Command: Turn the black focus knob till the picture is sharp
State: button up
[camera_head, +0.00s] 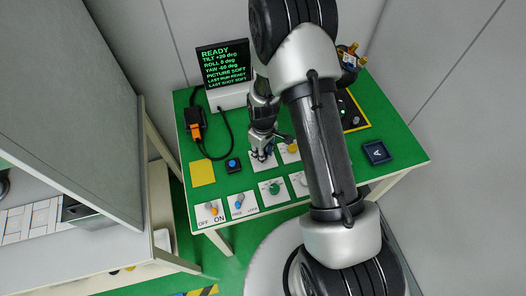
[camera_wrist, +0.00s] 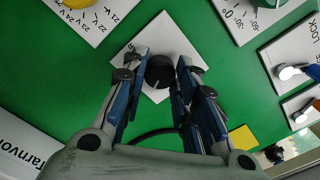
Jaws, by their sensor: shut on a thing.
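The black focus knob (camera_wrist: 159,73) sits on a white plate (camera_wrist: 160,32), with a pale pointer line on its face. My gripper (camera_wrist: 163,64) has its blue-padded fingers on either side of the knob, closed on it. In the head view my gripper (camera_head: 262,150) reaches down to the white plate (camera_head: 258,165), and the knob is mostly hidden by the fingers. The screen (camera_head: 224,65) reads READY, a tilt, roll and yaw line, PICTURE SOFT, LAST RUN READY and LAST SHOT SOFT.
Other plates with a green knob (camera_head: 274,188) and an OFF/ON switch (camera_head: 211,211) line the near edge. A blue button (camera_head: 233,164), a yellow square (camera_head: 202,173) and an orange-black device (camera_head: 195,124) lie left. A dark block marked A (camera_head: 377,152) lies right. Open green surface surrounds it.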

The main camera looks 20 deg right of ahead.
jog(key=shift+n, duration=0.5)
jog(key=o, duration=1.1)
notch_tip(320, 180, up, 12)
jog(key=shift+r, duration=0.1)
dwell(1.6)
